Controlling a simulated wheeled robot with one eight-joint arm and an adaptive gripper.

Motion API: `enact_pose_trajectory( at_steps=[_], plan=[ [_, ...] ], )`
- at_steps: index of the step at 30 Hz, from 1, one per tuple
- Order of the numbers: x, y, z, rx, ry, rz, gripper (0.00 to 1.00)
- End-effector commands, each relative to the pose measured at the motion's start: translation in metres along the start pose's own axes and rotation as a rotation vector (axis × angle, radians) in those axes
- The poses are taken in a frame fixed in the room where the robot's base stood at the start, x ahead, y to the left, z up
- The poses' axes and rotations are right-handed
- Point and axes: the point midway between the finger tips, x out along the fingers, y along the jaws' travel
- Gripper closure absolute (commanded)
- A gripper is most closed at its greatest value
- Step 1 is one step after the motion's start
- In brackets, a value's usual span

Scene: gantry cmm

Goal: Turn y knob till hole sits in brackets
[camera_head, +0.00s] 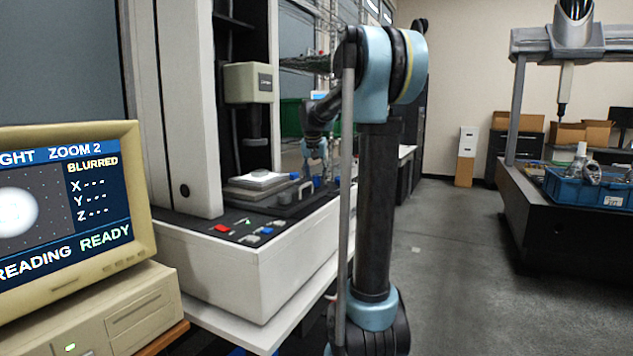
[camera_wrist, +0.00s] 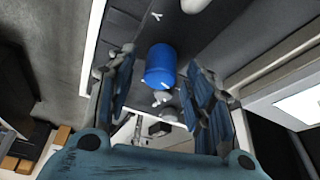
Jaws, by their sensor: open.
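In the wrist view a blue knob (camera_wrist: 160,66) on a light shaft lies between the fingers of my gripper (camera_wrist: 160,72). The fingers are open, with a gap on each side of the knob. A white Y-like mark shows on the dark surface beyond it. In the head view my gripper (camera_head: 317,158) hangs by the right side of the machine's stage (camera_head: 258,180), near small blue parts. The monitor (camera_head: 75,205) shows a bright blurred disc at its cut-off left edge, with ZOOM 2, BLURRED, blank X, Y, Z values and READING READY. No brackets are visible.
The measuring machine (camera_head: 250,262) has a control panel with red and blue buttons (camera_head: 222,228) at its front. A computer case (camera_head: 110,312) stands under the monitor. Open floor (camera_head: 455,270) lies to the right, before a dark table with a blue crate (camera_head: 575,190).

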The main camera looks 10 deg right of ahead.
Motion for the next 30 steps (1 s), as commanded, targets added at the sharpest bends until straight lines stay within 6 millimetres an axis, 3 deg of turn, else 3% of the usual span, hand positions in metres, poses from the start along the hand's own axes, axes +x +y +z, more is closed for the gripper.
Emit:
enact_pose_trajectory(
  at_steps=[9, 15, 21, 30],
  plan=[
    [-0.060, 0.000, 0.001, -0.001, -0.001, 0.000, 0.52],
    [-0.089, 0.000, 0.001, 0.000, -0.001, 0.000, 0.52],
    [-0.103, 0.000, 0.001, 0.000, -0.001, 0.000, 0.52],
    [-0.105, 0.000, 0.001, 0.000, -0.001, 0.000, 0.52]
  ],
)
